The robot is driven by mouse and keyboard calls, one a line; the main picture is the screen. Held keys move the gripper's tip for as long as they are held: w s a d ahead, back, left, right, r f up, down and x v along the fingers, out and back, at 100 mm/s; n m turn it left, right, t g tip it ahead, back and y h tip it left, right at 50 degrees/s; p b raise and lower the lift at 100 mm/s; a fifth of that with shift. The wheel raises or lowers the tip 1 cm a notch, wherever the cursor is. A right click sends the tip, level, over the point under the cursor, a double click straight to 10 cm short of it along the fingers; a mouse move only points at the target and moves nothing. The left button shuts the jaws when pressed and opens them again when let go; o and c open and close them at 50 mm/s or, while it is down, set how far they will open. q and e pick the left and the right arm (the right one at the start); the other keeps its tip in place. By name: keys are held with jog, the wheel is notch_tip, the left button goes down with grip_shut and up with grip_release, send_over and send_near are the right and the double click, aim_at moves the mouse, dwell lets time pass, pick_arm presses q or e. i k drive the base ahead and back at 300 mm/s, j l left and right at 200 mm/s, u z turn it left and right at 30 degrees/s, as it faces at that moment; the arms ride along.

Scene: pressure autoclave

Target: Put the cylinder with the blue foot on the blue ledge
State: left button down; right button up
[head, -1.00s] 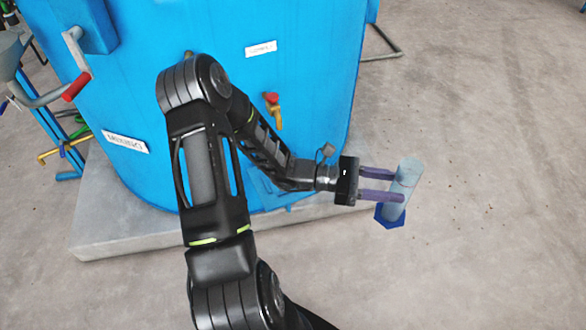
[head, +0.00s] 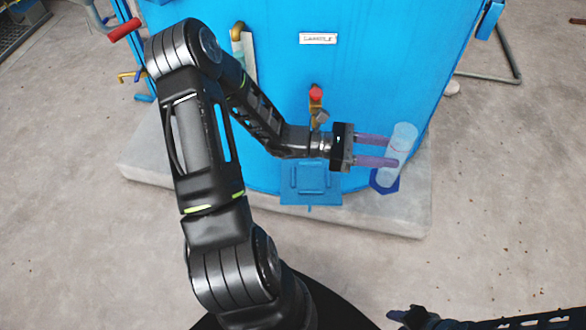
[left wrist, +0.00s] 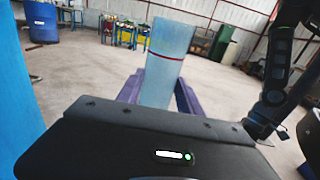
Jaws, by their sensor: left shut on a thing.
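My left gripper (head: 392,151) is shut on the cylinder, with its purple fingers reaching across the shaft. The cylinder (head: 404,138) is pale blue and translucent, slightly tilted in the head view, with a dark blue foot (head: 385,181) at its lower end. In the left wrist view the cylinder (left wrist: 168,55) stands between the fingers and shows a red ring; its foot is hidden there. The blue ledge (head: 310,198) juts from the tank's front, left of and apart from the cylinder, and looks empty. My right gripper is not clearly visible.
The big blue tank (head: 390,60) stands on a concrete plinth (head: 400,219). A red-knobbed brass valve (head: 316,97) sits above the ledge, close to my left wrist. Part of my right arm shows at the bottom right.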

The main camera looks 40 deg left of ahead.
aim_at(310, 177)
jog(key=i+l+u, duration=0.2)
jog(key=u, duration=0.3)
jog(key=i+l+u, duration=0.2)
jog(key=u, duration=0.25)
jog(key=i+l+u, duration=0.15)
jog(key=l+u, duration=0.65)
jog(key=u, duration=0.2)
jog(key=l+u, duration=0.4)
jog(key=l, duration=0.4)
